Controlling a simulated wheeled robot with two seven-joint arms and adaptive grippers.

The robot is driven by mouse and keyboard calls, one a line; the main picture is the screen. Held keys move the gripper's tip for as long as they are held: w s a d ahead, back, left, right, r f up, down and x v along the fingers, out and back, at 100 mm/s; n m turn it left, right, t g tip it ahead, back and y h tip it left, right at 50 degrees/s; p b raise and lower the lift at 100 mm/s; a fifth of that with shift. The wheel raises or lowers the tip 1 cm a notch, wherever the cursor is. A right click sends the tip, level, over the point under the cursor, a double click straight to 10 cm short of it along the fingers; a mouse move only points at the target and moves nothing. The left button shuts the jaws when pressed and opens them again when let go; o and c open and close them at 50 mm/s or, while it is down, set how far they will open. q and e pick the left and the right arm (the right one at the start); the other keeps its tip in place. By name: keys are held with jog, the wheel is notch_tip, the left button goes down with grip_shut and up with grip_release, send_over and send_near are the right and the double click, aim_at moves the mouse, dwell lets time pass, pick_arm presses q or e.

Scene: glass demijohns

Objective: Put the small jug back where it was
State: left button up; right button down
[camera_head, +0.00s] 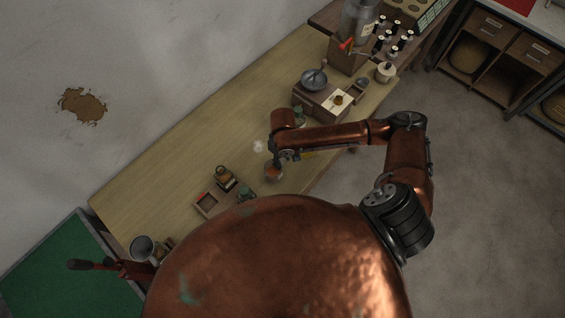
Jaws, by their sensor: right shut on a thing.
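My right gripper (278,158) reaches over the wooden bench from the right and points down. It is shut on a small grey jug (274,174) with something orange-brown inside. The jug is near the bench's front edge; it looks upright. From this height I cannot tell whether its base touches the bench. The fingers are small and partly hidden by the wrist. I do not make out my left gripper.
On the bench (160,170) are a small open tray (206,204), a dark-framed item (226,178), a grey cup (143,248), and a wooden box (322,104) with a grey pan (314,79). A large glass vessel (358,22) stands beyond. The bench's back left is clear.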

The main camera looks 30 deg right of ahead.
jog(key=shift+f, duration=1.3)
jog(key=c, duration=1.4)
grip_release()
jog(key=shift+f, duration=0.1)
jog(key=shift+c, duration=0.2)
notch_tip(320, 180, up, 12)
jog(key=shift+r, duration=0.15)
